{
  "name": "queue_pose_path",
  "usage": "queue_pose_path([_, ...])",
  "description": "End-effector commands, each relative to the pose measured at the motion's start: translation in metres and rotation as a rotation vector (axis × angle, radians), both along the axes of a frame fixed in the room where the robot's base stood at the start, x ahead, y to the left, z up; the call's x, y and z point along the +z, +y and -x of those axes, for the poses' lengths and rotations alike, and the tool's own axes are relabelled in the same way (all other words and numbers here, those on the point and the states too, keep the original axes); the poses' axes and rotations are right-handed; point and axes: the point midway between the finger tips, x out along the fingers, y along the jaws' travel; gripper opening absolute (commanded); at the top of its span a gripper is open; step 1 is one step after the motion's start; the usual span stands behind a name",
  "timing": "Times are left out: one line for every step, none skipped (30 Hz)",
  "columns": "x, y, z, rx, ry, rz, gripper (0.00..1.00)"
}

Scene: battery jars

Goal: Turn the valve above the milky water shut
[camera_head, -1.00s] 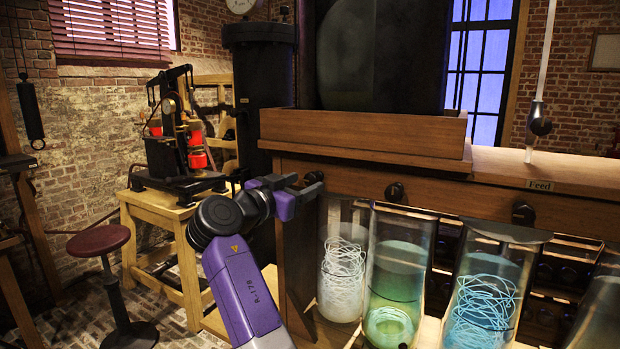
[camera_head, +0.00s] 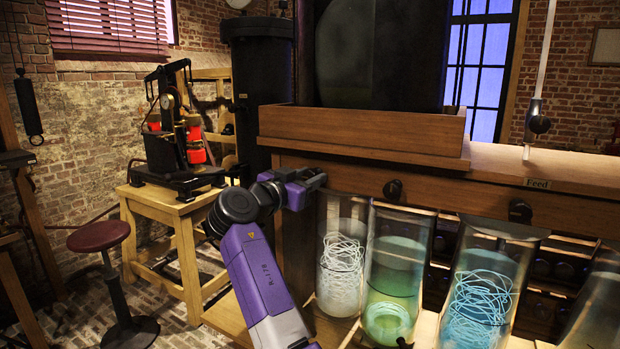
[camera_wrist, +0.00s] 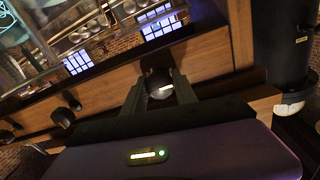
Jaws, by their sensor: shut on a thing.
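The leftmost jar (camera_head: 341,262) holds whitish, milky water with pale coiled strands. Its valve is a dark round knob on the wooden beam, almost hidden by my gripper (camera_head: 316,179) in the head view. In the wrist view the valve knob (camera_wrist: 157,82) sits between my two dark fingers. My gripper is shut on this knob, at the left end of the beam. How far the valve is turned I cannot tell.
More knobs (camera_head: 393,189) sit along the beam, above a greenish jar (camera_head: 393,265) and a jar with blue strands (camera_head: 484,290). A wooden tray (camera_head: 360,130) stands on top. A small table (camera_head: 176,207) and a red stool (camera_head: 99,236) are at the left.

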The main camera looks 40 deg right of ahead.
Motion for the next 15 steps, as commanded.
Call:
queue_pose_path([-0.0006,-0.0002,0.0008,-0.003,-0.001,-0.002,0.00])
queue_pose_path([-0.0008,-0.0002,0.0008,-0.003,-0.002,-0.002,0.00])
queue_pose_path([-0.0013,-0.0003,0.0009,-0.003,-0.005,-0.003,0.00])
queue_pose_path([-0.0018,-0.0003,0.0009,-0.003,-0.009,-0.004,0.00])
queue_pose_path([-0.0022,-0.0003,0.0009,-0.004,-0.014,-0.006,0.00])
queue_pose_path([-0.0028,-0.0003,0.0010,-0.004,-0.023,-0.009,0.00])
queue_pose_path([-0.0032,-0.0003,0.0011,-0.004,-0.031,-0.011,0.00])
queue_pose_path([-0.0037,-0.0003,0.0011,-0.003,-0.040,-0.015,0.00])
queue_pose_path([-0.0044,-0.0003,0.0011,-0.004,-0.055,-0.020,0.00])
queue_pose_path([-0.0051,-0.0003,0.0012,-0.004,-0.067,-0.025,0.00])
queue_pose_path([-0.0059,-0.0003,0.0012,-0.004,-0.080,-0.030,0.00])
queue_pose_path([-0.0067,-0.0003,0.0010,-0.004,-0.102,-0.038,0.00])
queue_pose_path([-0.0070,-0.0003,0.0011,-0.003,-0.119,-0.044,0.00])
queue_pose_path([-0.0073,-0.0003,0.0010,-0.003,-0.137,-0.050,0.00])
queue_pose_path([-0.0081,-0.0003,0.0011,-0.003,-0.163,-0.059,0.00])
